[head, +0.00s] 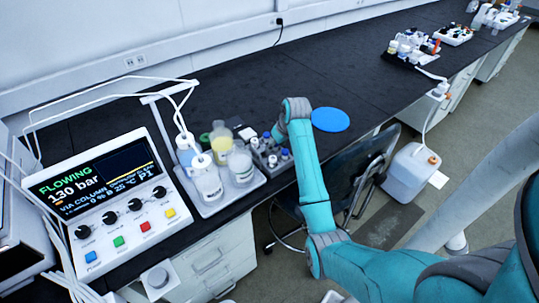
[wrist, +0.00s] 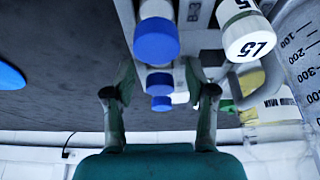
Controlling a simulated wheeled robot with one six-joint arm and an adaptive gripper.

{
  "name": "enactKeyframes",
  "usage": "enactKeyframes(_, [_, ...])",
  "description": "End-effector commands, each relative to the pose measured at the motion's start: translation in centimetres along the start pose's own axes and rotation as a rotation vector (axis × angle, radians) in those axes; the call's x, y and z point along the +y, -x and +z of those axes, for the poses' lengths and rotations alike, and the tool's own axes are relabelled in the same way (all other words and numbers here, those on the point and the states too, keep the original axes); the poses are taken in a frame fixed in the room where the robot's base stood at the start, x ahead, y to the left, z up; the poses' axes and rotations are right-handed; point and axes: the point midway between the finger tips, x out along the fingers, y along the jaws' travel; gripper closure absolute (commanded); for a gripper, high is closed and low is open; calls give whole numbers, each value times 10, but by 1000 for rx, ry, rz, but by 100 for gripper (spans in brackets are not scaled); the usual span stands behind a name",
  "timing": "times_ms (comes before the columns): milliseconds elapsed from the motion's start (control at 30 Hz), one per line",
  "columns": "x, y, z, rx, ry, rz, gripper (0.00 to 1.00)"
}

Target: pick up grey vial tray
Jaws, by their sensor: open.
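The grey vial tray (head: 263,156) stands on the bench beside my arm in the head view, holding several small vials with blue or white caps. In the wrist view, part of the tray (wrist: 197,40) shows with a "B3" mark. Blue-capped vials (wrist: 156,42) stand in a row there. My gripper (wrist: 160,68) is open, with one finger on each side of the blue-capped row. Nothing is visibly clamped. I cannot tell whether the fingers touch the tray. In the head view, the arm hides the fingers.
Bottles and a yellow-filled beaker (head: 221,136) crowd a pale tray (head: 214,207) left of the vial tray. A control box (head: 115,207) stands further left. A blue disc (head: 330,119) lies at right. The bench behind is clear; a chair (head: 355,175) stands by its front edge.

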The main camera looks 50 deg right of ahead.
Motion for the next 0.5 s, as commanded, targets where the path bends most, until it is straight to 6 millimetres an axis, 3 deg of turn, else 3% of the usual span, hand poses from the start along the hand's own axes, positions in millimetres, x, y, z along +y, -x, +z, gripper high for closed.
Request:
enactKeyframes(233, [0,-2,0,0,0,0,44])
enactKeyframes(433, [0,-2,0,0,0,0,94])
enactKeyframes(500, [0,-2,0,-1,0,0,100])
